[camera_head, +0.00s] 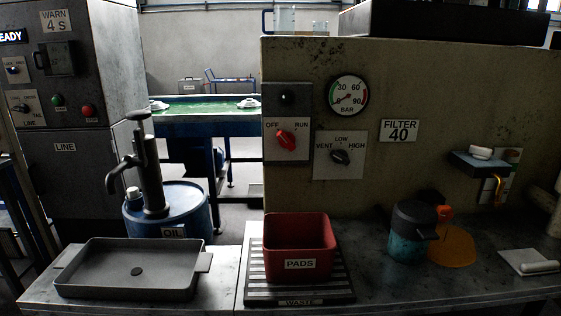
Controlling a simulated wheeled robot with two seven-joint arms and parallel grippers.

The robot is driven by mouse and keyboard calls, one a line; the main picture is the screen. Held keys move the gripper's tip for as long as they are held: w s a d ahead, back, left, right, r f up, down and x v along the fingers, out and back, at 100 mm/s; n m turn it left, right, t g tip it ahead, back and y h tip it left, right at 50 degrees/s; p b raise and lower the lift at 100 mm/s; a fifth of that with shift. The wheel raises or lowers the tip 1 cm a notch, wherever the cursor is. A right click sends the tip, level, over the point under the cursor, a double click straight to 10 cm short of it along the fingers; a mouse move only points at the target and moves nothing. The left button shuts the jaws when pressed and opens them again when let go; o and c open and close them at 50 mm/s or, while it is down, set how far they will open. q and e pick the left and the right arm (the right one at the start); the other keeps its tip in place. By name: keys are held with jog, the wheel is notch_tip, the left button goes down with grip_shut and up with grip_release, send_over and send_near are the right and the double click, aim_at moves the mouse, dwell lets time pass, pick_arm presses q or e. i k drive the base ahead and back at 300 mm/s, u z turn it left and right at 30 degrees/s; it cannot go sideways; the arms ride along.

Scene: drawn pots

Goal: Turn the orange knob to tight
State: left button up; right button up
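A small orange part that looks like a knob (445,212) shows at the right, behind a teal canister with a dark lid (407,240). The canister hides part of it, and I cannot read any marking or tell its setting. A flat orange disc (455,247) lies on the bench just below it. An orange curved handle (497,187) hangs on the wall unit farther right. No "tight" label is readable. Neither of my grippers is in view.
The panel carries a red OFF/RUN knob (286,140), a dark VENT/LOW/HIGH knob (341,157) and a gauge (348,95). A red PADS bin (299,248), a grey tray (130,272) and a blue oil drum (180,212) stand left.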

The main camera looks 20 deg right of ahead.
aim_at(444, 212)
jog(key=z, duration=1.1)
jog(key=k, duration=0.15)
jog(key=z, duration=0.35)
jog(key=i, duration=0.15)
jog(key=z, duration=1.85)
jog(key=i, duration=1.1)
jog(key=u, duration=3.2)
jog(key=i, duration=0.2)
jog(key=u, duration=0.1)
